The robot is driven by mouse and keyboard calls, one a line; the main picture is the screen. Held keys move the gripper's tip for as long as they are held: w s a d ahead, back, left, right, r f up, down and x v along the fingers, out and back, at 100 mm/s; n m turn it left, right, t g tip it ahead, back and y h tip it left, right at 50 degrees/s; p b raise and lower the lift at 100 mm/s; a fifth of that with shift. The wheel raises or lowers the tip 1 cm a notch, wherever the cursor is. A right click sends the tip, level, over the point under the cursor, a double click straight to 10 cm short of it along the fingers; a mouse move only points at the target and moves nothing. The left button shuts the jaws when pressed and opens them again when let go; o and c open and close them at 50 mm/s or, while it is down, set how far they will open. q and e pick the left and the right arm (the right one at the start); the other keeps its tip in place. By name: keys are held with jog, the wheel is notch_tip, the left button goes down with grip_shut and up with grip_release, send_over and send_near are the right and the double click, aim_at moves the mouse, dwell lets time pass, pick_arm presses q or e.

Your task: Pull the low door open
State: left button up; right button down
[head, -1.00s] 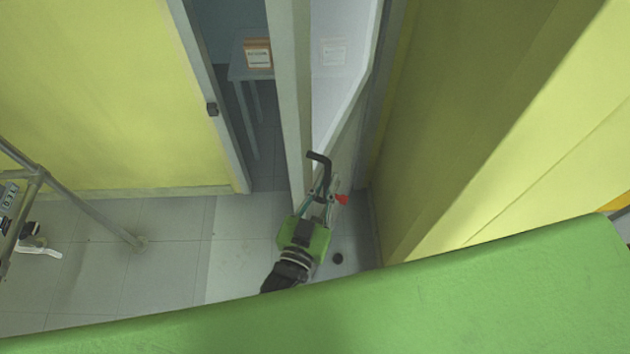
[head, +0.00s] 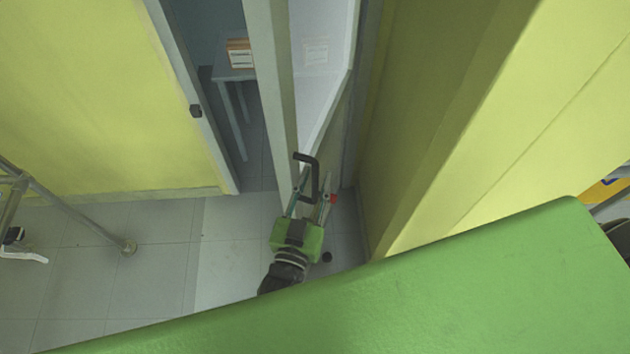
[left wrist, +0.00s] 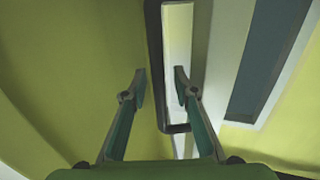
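The door (head: 269,90) stands ajar, its long grey edge turned towards me and its pale panel running back to the right. A dark, bent bar handle (head: 314,180) is on its face. My left gripper (head: 311,192) is low at the handle, fingers spread. In the left wrist view, the two open fingers (left wrist: 160,76) stand on either side of the dark handle bar (left wrist: 155,60), with a visible gap to each. The hinge side is partly hidden. My right gripper is not in view.
Left of the door, a doorway shows a grey table (head: 233,74) with a box (head: 240,53) on it. A yellow wall (head: 90,90) is at left, another (head: 450,110) close at right. A metal frame (head: 75,215) stands far left. Tiled floor (head: 150,270) is clear between.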

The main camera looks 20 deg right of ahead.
pick_arm(q)
jog(key=v, duration=1.2)
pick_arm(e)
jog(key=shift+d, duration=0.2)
pick_arm(q)
jog(key=shift+f, duration=0.15)
jog(key=s+a+f+g+y+b, duration=0.15)
jog(key=a+f, duration=0.25)
jog(key=f, duration=0.7)
jog(key=s+a+f+g+y, duration=0.2)
jog(key=a+f+g, duration=0.15)
jog(key=f, duration=0.75)
jog(key=s+a+f+g+y+b, duration=0.15)
jog(key=a+f, duration=0.25)
jog(key=f, duration=0.6)
jog(key=s+a+f+n+g+y+b, duration=0.2)
jog(key=s+a+f+g, duration=0.5)
jog(key=s+a+f, duration=1)
jog(key=s+f+n+y, duration=0.1)
jog(key=s+f+y, duration=0.1)
jog(key=s+f, duration=0.1)
jog(key=shift+s+a+f+n+g+y, duration=0.2)
jog(key=shift+s+a+n+g+y, duration=0.15)
jog(key=shift+s+n, duration=0.1)
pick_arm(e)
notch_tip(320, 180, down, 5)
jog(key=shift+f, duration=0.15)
